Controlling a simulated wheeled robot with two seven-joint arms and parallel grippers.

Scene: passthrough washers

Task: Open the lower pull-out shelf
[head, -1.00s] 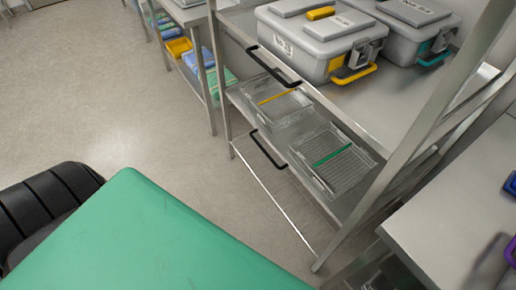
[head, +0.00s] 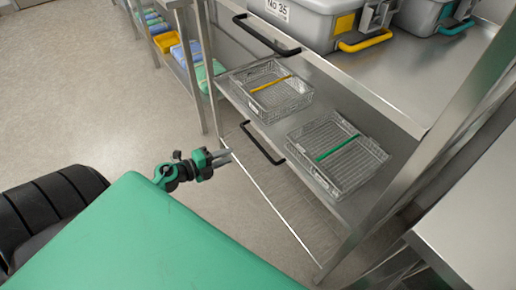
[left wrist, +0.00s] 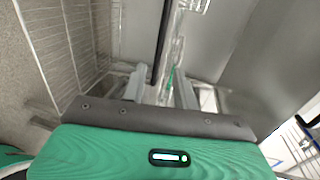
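The lower pull-out shelf (head: 277,127) is a metal shelf in the steel rack, bearing two wire baskets. Its black bar handle (head: 262,146) sits on its front edge and looks pushed in with the rack. My left gripper (head: 225,160) is to the left of this handle in the head view, apart from it, fingers pointing toward the rack. In the left wrist view its two fingers (left wrist: 160,90) are spread with nothing held. A black bar (left wrist: 163,40), seemingly the handle, lies ahead of the gap between them. My right gripper is not in view.
The upper shelf (head: 385,95) carries grey containers (head: 310,18) and has its own black handle (head: 265,36). The baskets have a yellow strip (head: 270,83) and a green strip (head: 337,147). A steel table (head: 475,215) stands at the right. Floor (head: 100,110) is clear at left.

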